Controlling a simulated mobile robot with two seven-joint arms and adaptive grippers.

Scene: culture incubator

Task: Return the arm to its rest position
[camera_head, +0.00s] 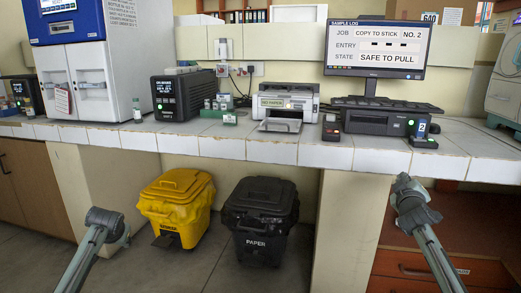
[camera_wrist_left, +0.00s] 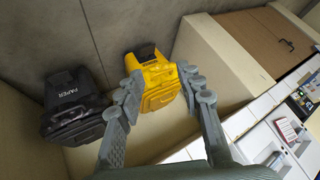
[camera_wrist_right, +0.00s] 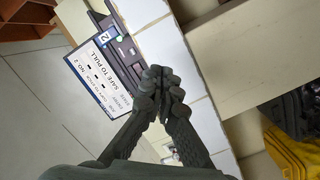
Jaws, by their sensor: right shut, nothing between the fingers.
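My right gripper (camera_head: 408,190) is in front of the bench's front edge at the right, below the desktop computer. In the right wrist view its fingers (camera_wrist_right: 161,82) are together, with nothing between them. My left gripper (camera_head: 108,222) is low at the left in the head view, in front of the bench and left of the yellow bin. In the left wrist view its fingers (camera_wrist_left: 160,80) are spread apart and empty, with the yellow bin beyond them. Both grippers appear clear of the bench and the bins.
A white-tiled bench (camera_head: 272,150) runs across the view, holding a printer (camera_head: 286,102), a black device (camera_head: 176,97), a computer (camera_head: 378,122) and a monitor (camera_head: 377,48) reading SAFE TO PULL. Below stand a yellow bin (camera_head: 176,205) and a black PAPER bin (camera_head: 260,215). Open floor lies before them.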

